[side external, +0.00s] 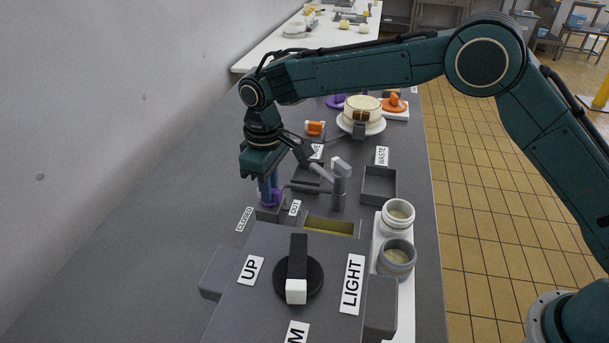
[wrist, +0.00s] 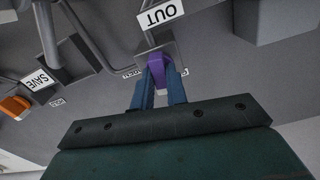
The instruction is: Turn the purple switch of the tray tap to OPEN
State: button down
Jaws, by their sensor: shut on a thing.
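The purple switch (side external: 271,197) sits low on the grey bench, beside the OUT label (side external: 294,208) and the CLOSED label (side external: 245,219). My gripper (side external: 268,194) points down with its blue fingers shut on the switch. In the wrist view the purple switch (wrist: 158,63) shows between the two fingertips (wrist: 160,78), below the OUT label (wrist: 161,13). The fingers hide part of the switch, and I cannot read an OPEN label. A grey tap (side external: 339,185) with a thin pipe stands just right of the switch.
A grey box with a black dial (side external: 298,278) and UP and LIGHT labels stands in front. A yellow-bottomed tray (side external: 330,226) lies behind it. Two cups (side external: 397,258) stand at right. The WASTE bin (side external: 379,184) and a cake (side external: 362,110) are farther back. The bench at left is clear.

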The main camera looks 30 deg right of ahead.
jog(key=m, duration=0.8)
jog(key=shift+m, duration=0.4)
jog(key=m, duration=0.3)
jog(key=shift+m, duration=2.3)
jog(key=c, duration=1.4)
grip_release()
jog(key=shift+r, duration=0.15)
notch_tip(320, 180, up, 14)
jog(key=shift+f, duration=0.2)
